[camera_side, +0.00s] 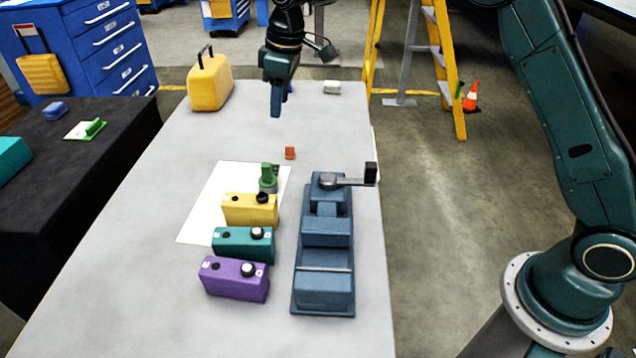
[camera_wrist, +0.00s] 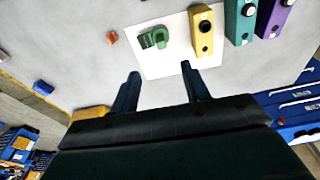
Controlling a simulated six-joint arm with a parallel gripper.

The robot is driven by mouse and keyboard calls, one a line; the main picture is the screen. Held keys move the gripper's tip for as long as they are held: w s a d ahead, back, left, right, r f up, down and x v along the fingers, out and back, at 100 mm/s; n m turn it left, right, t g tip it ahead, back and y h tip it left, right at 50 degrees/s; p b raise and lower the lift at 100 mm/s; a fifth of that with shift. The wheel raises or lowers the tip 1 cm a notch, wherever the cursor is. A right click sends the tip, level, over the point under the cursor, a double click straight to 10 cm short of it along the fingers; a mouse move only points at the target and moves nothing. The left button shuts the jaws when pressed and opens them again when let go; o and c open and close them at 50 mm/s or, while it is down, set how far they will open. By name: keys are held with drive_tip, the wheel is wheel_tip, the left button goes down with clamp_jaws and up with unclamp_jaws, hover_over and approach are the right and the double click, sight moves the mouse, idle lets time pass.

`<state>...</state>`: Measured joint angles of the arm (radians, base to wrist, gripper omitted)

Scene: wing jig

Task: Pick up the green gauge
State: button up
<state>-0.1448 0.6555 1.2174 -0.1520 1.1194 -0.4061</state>
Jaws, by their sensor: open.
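A small green gauge (camera_side: 268,178) stands on a white sheet (camera_side: 205,211) on the grey table, just behind a yellow box (camera_side: 245,209). In the wrist view the green gauge (camera_wrist: 154,38) lies ahead of the fingertips, near the top of the picture, with the yellow box (camera_wrist: 202,32) to its right. My gripper (camera_side: 279,100) hangs above the far part of the table, beyond the gauge and apart from it. In the wrist view my gripper (camera_wrist: 160,70) has its two fingers wide apart with nothing between them.
A teal box (camera_side: 240,244), a purple box (camera_side: 233,280) and a blue vise (camera_side: 324,255) with a handle stand nearer the front. A small orange block (camera_side: 290,153) lies behind the gauge. A yellow case (camera_side: 209,84) stands at the far left. The table around the orange block is clear.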

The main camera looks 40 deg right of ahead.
drive_tip(key=n, duration=0.1)
hover_over(266, 164)
wheel_tip(266, 164, down, 6)
drive_tip(key=shift+s+d+r+g, duration=0.1)
drive_tip(key=shift+s+d+g, duration=0.25)
drive_tip(key=shift+s, duration=0.1)
drive_tip(key=shift+w+a+f, duration=0.1)
drive_tip(key=shift+f, duration=1.3)
drive_tip(key=shift+w+a+f, duration=0.1)
drive_tip(key=shift+w+f, duration=0.05)
drive_tip(key=shift+f, duration=1.3)
drive_tip(key=shift+w+a+f, duration=0.1)
drive_tip(key=shift+f, duration=1.3)
drive_tip(key=shift+w+a+f, duration=0.1)
drive_tip(key=shift+f, duration=2.5)
drive_tip(key=shift+r, duration=0.1)
clamp_jaws()
